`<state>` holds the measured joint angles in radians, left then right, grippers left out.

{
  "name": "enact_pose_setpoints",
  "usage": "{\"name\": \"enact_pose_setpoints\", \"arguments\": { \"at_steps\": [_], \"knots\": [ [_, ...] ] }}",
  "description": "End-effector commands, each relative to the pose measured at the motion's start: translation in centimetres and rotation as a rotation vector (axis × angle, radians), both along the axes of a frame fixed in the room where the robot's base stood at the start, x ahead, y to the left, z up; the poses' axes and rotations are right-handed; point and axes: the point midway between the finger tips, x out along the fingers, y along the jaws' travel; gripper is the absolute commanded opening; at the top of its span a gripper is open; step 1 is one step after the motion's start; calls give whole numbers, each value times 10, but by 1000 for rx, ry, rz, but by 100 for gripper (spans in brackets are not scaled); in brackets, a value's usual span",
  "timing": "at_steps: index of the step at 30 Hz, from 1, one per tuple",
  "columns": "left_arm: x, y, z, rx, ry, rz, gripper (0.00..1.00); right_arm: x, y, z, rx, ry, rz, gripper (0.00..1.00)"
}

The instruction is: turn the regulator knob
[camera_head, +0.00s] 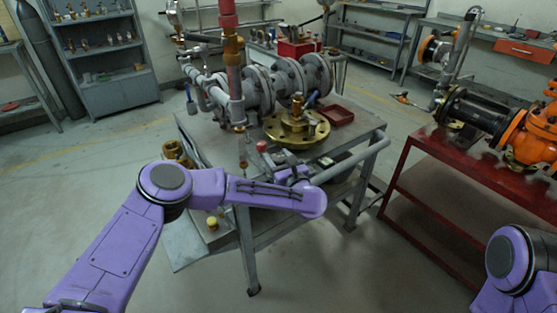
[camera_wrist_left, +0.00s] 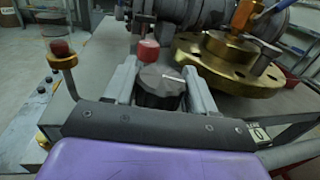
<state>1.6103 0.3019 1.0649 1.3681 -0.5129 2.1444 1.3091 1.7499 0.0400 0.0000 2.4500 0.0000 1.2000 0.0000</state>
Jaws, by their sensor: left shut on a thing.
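A dark, faceted knob (camera_wrist_left: 161,86), which looks like the regulator knob, sits between the two grey fingers of my left gripper (camera_wrist_left: 159,72) in the left wrist view. The gripper is shut on it, with one finger on each side. In the head view my left gripper (camera_head: 290,177) is at the front edge of the grey workbench, largely hidden by my purple wrist. I cannot make out the knob clearly there. A red cap (camera_wrist_left: 148,48) stands just beyond the knob; it also shows in the head view (camera_head: 262,146). My right gripper is out of view.
A brass flange (camera_head: 310,130) and grey piping stand on the workbench (camera_head: 350,138) just behind the gripper. A grey rail (camera_head: 350,160) runs close to its right. A red table (camera_head: 460,165) with an orange valve is at right. Floor between them is clear.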

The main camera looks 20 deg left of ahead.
Motion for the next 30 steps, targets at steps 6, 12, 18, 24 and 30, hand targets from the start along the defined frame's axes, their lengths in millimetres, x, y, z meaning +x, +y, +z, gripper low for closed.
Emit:
{"name": "enact_pose_setpoints", "arguments": {
  "at_steps": [6,12,18,24,30],
  "knots": [
    [0,1,-4,0,1,-100,25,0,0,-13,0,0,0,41],
    [0,2,-6,0,1,-264,25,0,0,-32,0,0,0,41],
    [0,1,-6,-1,2,-452,25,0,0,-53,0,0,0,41],
    [0,1,-6,-2,1,-625,25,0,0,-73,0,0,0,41],
    [0,0,-6,-3,1,-764,25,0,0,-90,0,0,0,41]
  ]
}}
